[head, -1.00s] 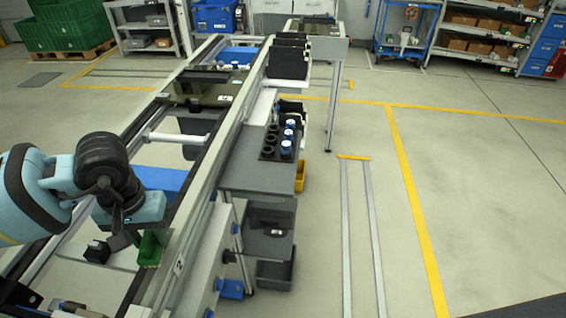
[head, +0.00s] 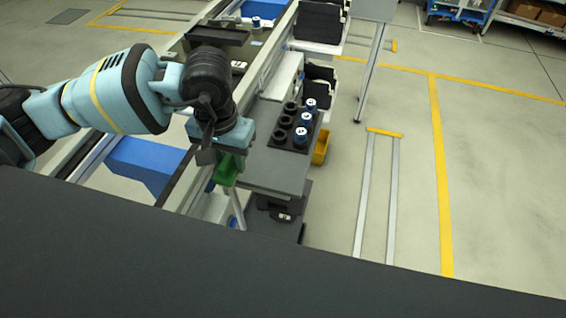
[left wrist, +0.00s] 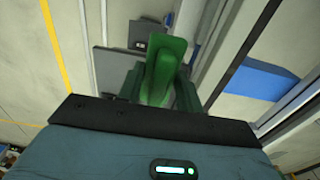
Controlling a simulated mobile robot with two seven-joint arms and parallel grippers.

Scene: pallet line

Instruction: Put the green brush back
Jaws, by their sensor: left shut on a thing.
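The green brush (head: 228,169) is held in my left gripper (head: 222,158), which is shut on it. The brush hangs below the jaws, over the line's near rail beside the grey side shelf. In the left wrist view the green brush (left wrist: 162,68) stands out between the two fingers of the left gripper (left wrist: 160,88), with floor, rail and shelf behind it. My right gripper is not in view.
The grey side shelf (head: 262,172) carries a dark holder with black rings and blue-white parts (head: 300,135). A yellow bin (head: 321,147) hangs at its right. A blue box (head: 146,163) lies left of the rail. A dark surface fills the bottom. Open floor lies right.

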